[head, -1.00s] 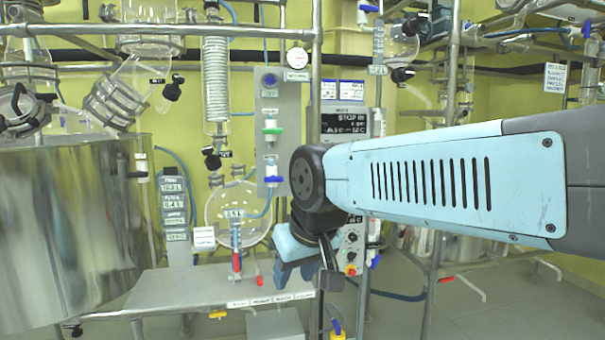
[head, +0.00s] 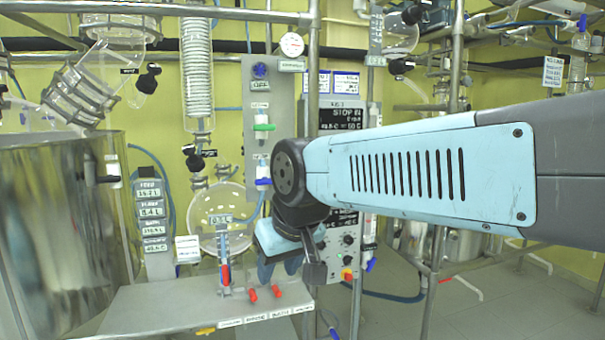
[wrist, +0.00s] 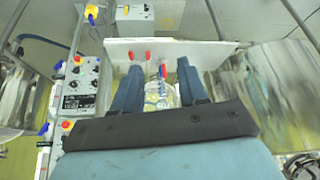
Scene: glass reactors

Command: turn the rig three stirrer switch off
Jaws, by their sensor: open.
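I cannot tell which control is the stirrer switch. My gripper (head: 285,268) hangs to the left of the panel's lower part, above the bench, apart from the panel. In the wrist view my gripper (wrist: 159,72) is open, with nothing visibly held between its fingers. A control box with knobs (wrist: 80,85) lies to their left there.
A metal bench (head: 165,300) with red-handled taps (head: 265,292) lies below my gripper. A glass flask (head: 222,210) and a large steel vessel (head: 60,230) stand to the left. A vertical steel post (head: 313,60) runs beside the panel. Bare floor (head: 500,300) shows at the right.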

